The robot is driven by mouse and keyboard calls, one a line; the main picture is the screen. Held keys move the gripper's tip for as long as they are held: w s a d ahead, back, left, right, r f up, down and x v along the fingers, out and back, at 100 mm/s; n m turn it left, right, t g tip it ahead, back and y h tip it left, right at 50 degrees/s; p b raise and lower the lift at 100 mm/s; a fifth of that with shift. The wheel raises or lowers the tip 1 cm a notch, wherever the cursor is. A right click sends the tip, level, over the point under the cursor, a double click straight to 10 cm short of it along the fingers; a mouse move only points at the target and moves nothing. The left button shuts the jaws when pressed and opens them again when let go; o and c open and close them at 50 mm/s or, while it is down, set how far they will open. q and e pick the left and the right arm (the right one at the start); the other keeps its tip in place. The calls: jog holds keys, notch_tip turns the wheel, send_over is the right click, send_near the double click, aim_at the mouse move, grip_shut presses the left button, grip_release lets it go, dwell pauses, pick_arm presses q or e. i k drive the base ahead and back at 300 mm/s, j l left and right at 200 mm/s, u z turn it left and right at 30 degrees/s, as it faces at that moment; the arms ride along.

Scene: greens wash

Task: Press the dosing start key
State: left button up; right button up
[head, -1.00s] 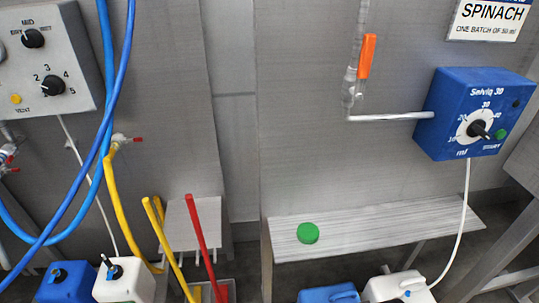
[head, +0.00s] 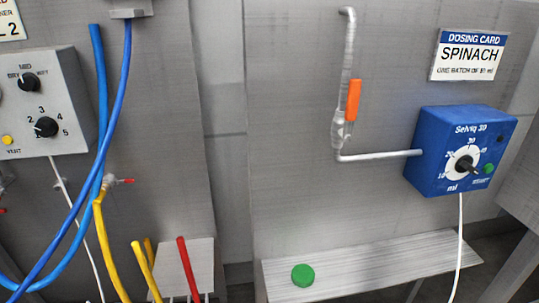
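The blue Selviq 30 dosing box (head: 462,151) is mounted on the grey wall at the right in the head view. Its front carries a white dial with a black knob (head: 464,164), with numbers around it and "ml" below. A small round green key (head: 488,169) sits at the lower right of the front, with small blurred lettering below it. A small dark spot (head: 500,139) is above the key. The dosing card (head: 468,54) above reads SPINACH, one batch, with a blurred ml figure. Neither gripper is in view.
A pipe (head: 380,156) with an orange-handled valve (head: 353,100) enters the box from the left. A metal shelf (head: 370,268) below holds a green round lid (head: 303,275). A grey control box (head: 41,103) and blue hoses (head: 98,60) are at left.

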aim_at(488, 167)
jog(key=z, duration=1.4)
